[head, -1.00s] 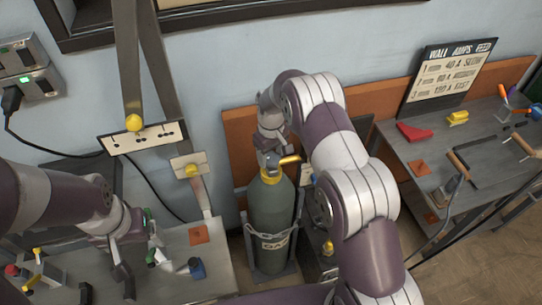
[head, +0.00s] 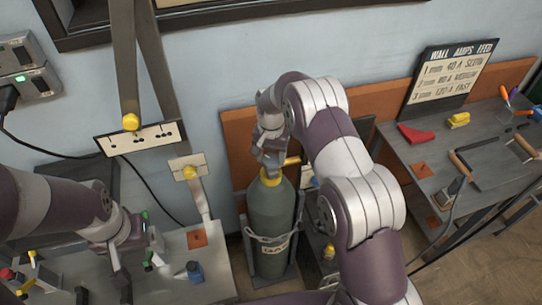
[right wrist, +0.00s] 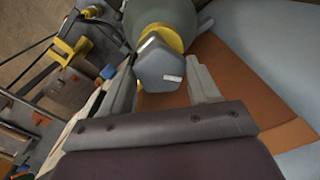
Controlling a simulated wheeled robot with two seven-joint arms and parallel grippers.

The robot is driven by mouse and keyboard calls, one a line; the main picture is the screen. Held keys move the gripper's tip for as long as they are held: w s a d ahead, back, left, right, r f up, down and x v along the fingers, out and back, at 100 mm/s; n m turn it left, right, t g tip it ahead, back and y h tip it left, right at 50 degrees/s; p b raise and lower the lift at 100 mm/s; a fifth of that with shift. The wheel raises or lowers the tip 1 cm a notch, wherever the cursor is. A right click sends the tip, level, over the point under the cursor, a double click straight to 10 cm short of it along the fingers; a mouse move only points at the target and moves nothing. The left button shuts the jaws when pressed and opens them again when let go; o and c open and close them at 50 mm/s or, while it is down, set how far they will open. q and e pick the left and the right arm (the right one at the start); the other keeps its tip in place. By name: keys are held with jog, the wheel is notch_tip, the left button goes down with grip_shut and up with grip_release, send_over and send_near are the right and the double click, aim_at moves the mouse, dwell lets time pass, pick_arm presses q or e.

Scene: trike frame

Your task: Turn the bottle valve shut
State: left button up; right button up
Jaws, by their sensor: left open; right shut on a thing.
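The gas bottle (head: 270,222) is a tall grey-green cylinder with a yellow collar (head: 271,178), standing upright in a rack. In the right wrist view, the grey faceted valve (right wrist: 160,66) sits above the yellow collar, between the two fingers. My right gripper (head: 270,163) is at the bottle's top, its jaws shut on the valve; in the head view it hides most of the valve. It also shows in the right wrist view (right wrist: 165,88). My left gripper (head: 136,276) is open and empty, over the left bench, well away from the bottle.
A yellow fitting (head: 292,160) projects right of the bottle top. The left bench (head: 212,262) holds small tools and a blue item (head: 194,272). The right bench (head: 405,165) holds hand tools and a sign (head: 450,78). The wall is close behind the bottle.

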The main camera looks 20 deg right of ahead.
aim_at(271, 158)
jog(key=m, duration=0.3)
jog(key=shift+w+r+m, duration=0.1)
jog(key=shift+r+m, duration=0.05)
jog(key=shift+m, duration=1.95)
jog(key=o, duration=1)
jog(key=shift+o, duration=0.2)
notch_tip(271, 158, up, 4)
jog(key=shift+f+b, duration=0.1)
jog(key=shift+b, duration=0.7)
notch_tip(271, 158, up, 9)
jog(key=p, duration=0.6)
jog(key=shift+f, duration=0.1)
